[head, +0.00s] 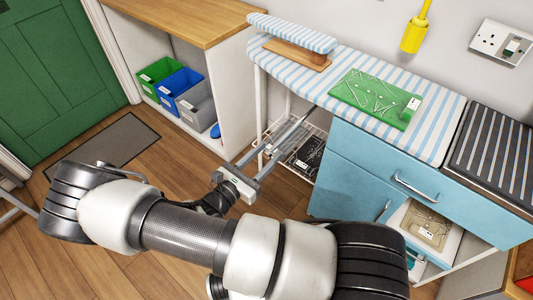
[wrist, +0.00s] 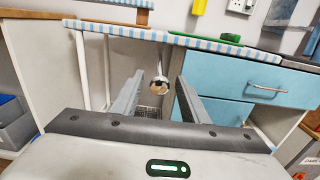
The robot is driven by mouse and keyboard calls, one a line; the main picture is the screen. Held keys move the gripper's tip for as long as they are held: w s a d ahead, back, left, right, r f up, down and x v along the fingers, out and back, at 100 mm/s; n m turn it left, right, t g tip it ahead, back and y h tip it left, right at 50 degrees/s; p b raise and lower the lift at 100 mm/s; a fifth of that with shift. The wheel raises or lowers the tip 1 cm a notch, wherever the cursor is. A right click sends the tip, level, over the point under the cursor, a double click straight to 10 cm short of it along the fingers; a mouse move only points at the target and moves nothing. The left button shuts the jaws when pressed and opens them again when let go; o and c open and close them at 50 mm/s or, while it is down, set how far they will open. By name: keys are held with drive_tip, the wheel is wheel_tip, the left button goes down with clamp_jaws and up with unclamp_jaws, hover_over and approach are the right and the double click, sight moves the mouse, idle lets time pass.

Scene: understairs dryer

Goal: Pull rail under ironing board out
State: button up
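The ironing board (head: 355,75) has a blue-and-white striped cover and runs along the wall; its front edge shows in the wrist view (wrist: 120,31). Under it, a thin metal rail with a round end (wrist: 158,84) points out toward me. In the head view only a thin bit of metal near the board's edge may be the rail. My gripper (head: 290,132) reaches under the board edge. In the wrist view my gripper (wrist: 160,80) is open, one finger each side of the rail's end. Gaps show on both sides, so I see no grip. The rail's far part is hidden.
Blue drawers (head: 385,170) stand right of my gripper, close to the right finger. A wire shelf (head: 299,160) lies below. Green, blue and grey bins (head: 195,103) sit in a cubby at left. A green pad (head: 370,98) lies on the board. Wooden floor is open at left.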

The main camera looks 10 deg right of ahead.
drive_tip(key=v, duration=1.7)
drive_tip(key=shift+s+a+p, duration=0.1)
drive_tip(key=shift+p, duration=0.2)
drive_tip(key=s+d+r+m+g+y, duration=0.2)
drive_tip(key=d+r+m+y, duration=0.3)
drive_tip(key=r+m, duration=0.5)
drive_tip(key=s+d+r+m+g+y, duration=0.15)
drive_tip(key=d+r+m+y, duration=0.4)
drive_tip(key=r, duration=0.65)
drive_tip(key=s+d+r+m+g+y, duration=0.25)
drive_tip(key=d+r+m+y, duration=0.2)
drive_tip(key=r+m, duration=0.6)
wheel_tip(320, 180, up, 17)
drive_tip(key=p, duration=1.6)
drive_tip(key=shift+d+t+h, duration=0.3)
drive_tip(key=shift+d+h, duration=0.05)
drive_tip(key=shift+h, duration=0.05)
